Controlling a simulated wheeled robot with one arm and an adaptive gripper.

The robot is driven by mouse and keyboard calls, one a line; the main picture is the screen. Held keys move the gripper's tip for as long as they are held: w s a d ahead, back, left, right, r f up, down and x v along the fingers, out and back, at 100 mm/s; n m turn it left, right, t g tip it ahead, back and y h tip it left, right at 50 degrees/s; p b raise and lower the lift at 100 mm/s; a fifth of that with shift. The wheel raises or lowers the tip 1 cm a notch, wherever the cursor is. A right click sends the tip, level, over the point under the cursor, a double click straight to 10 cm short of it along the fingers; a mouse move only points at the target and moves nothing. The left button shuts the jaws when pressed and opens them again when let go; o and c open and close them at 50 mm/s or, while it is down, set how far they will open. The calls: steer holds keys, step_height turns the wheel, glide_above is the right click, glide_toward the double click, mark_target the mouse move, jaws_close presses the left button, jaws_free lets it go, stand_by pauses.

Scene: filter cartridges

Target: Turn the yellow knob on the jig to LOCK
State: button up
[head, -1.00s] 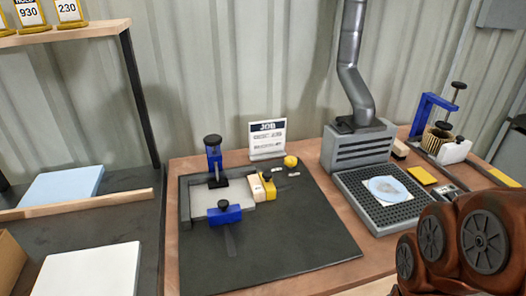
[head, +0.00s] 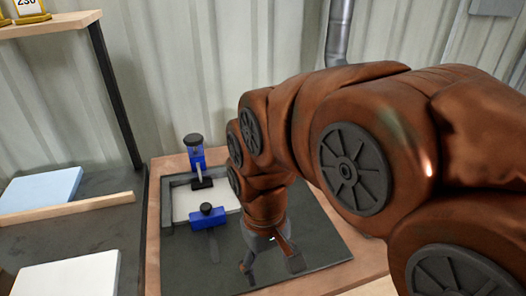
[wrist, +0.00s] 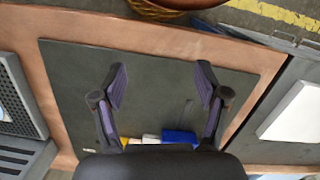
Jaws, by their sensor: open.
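The jig's grey frame (head: 167,208) sits at the back of the dark mat, around a pale plate (head: 184,205). An upright blue clamp (head: 196,158) stands at its back and a low blue clamp (head: 208,217) at its front. My arm hides the jig's right side in the head view, including the yellow knob. In the wrist view the low blue clamp (wrist: 180,137) and a yellow block (wrist: 127,141) show partly behind my gripper body; I cannot make out the knob there. My gripper (head: 269,268) is open and empty over the mat; its spread fingers show in the wrist view (wrist: 161,84).
The dark mat (wrist: 160,65) is bare in front of the jig. A grey vented unit (wrist: 12,95) stands at the left in the wrist view. A white panel (head: 70,275) and a blue panel (head: 40,189) lie on the left bench beside a wooden strip (head: 65,206).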

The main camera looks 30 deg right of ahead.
steer(key=w+d+r, duration=0.1)
steer(key=w+d, duration=0.5)
steer(key=w, duration=0.4)
steer(key=w+d+r+t+p, duration=0.1)
steer(key=w+d, duration=0.6)
steer(key=w, duration=0.4)
steer(key=w+d+r, duration=0.1)
steer(key=w+d, duration=0.5)
steer(key=w, duration=0.4)
steer(key=shift+t, duration=0.3)
steer(key=w+d+f, duration=0.1)
steer(key=w+d, duration=0.1)
steer(key=d, duration=0.1)
steer(key=w+d+f, duration=0.2)
steer(key=w+d, duration=0.1)
steer(key=d, duration=0.1)
steer(key=w+d+f+p, duration=0.1)
steer(key=w+d+f, duration=0.1)
steer(key=w+d, duration=0.1)
steer(key=shift+w+d+f, duration=0.1)
steer(key=shift+w+d, duration=0.05)
steer(key=shift+w, duration=0.05)
steer(key=shift+f+p, duration=1.05)
steer(key=shift+f, duration=2.9)
steer(key=shift+c, duration=0.3)
steer(key=c, duration=1.1)
